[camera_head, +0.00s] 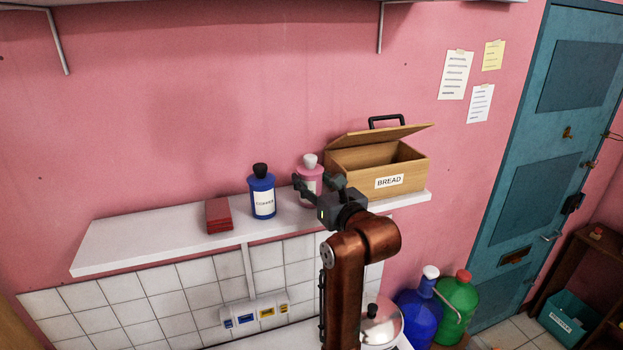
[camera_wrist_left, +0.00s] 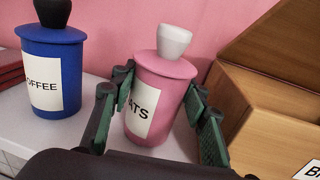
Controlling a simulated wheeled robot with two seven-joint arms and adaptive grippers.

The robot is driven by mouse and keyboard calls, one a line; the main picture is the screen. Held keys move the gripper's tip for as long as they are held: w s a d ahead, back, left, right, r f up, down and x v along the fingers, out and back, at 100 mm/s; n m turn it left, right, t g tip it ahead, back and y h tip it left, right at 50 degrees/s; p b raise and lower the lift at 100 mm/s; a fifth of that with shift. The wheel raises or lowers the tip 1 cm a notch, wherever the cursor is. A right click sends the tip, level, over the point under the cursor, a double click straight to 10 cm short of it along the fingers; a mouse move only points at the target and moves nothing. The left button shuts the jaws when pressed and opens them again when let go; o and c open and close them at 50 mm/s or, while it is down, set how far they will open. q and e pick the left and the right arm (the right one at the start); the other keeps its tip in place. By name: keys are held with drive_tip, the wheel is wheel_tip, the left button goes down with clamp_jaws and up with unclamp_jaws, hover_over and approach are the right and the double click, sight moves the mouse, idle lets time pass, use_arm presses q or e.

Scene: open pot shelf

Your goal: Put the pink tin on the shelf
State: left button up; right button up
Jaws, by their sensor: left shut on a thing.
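The pink tin (camera_head: 310,167) with a pale knob lid is between the blue coffee tin and the bread box, at the white shelf (camera_head: 150,237). In the left wrist view the pink tin (camera_wrist_left: 165,88) shows a label ending in "ATS" and leans a little in the picture. My left gripper (camera_head: 319,186) is shut on the pink tin, one finger on each side of its body. In the left wrist view the gripper (camera_wrist_left: 160,112) shows both fingers beside it. The tin's base is at or just above the shelf; I cannot tell whether it touches. My right gripper is not in view.
The blue coffee tin (camera_head: 262,196) stands left of the pink tin, with a red block-like thing (camera_head: 219,215) further left. The open wooden bread box (camera_head: 350,180) stands close on the right. The shelf's left part is clear. Large bottles (camera_head: 418,310) stand below right.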

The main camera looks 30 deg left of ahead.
use_arm(q)
drive_tip(key=shift+s+r, duration=0.15)
drive_tip(key=shift+s, duration=0.45)
drive_tip(key=o, duration=1.2)
drive_tip(key=shift+w+f, duration=0.35)
drive_tip(key=shift+w, duration=0.25)
drive_tip(key=shift+c, duration=0.2)
drive_tip(key=shift+o, duration=0.8)
drive_tip(key=shift+s+r, duration=0.15)
drive_tip(key=shift+s, duration=0.25)
drive_tip(key=shift+w, duration=0.2)
drive_tip(key=shift+r, duration=0.15)
drive_tip(key=shift+s+d, duration=0.1)
drive_tip(key=shift+d, duration=0.15)
drive_tip(key=b+v, duration=0.3)
drive_tip(key=v, duration=0.8)
drive_tip(key=shift+s+d, duration=0.2)
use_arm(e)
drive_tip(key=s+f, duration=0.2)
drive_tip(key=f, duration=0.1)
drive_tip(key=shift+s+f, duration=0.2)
